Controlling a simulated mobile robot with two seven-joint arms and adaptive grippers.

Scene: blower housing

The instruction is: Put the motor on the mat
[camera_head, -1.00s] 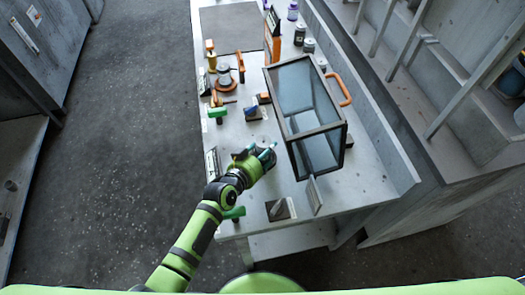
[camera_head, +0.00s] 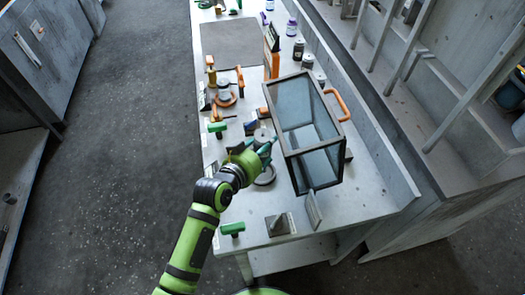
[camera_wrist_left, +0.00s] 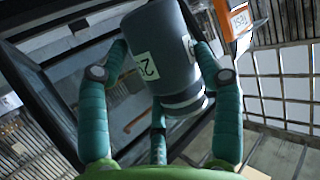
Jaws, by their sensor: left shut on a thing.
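The motor is a dark grey cylinder with a white label and a paler ringed end. In the left wrist view the motor (camera_wrist_left: 165,60) sits between the teal fingers of my left gripper (camera_wrist_left: 160,72), which is shut on it. In the head view my left gripper (camera_head: 262,150) is over the near half of the bench, left of the glass case, and the motor (camera_head: 262,134) shows just beyond its fingers. The mat (camera_head: 230,46) is a flat grey square at the far end of the bench, apart from the motor and bare. My right gripper is not in view.
Green (camera_head: 217,128) and orange (camera_head: 227,98) parts stand along the left edge, between gripper and mat. Bottles (camera_head: 299,48) line the right side.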

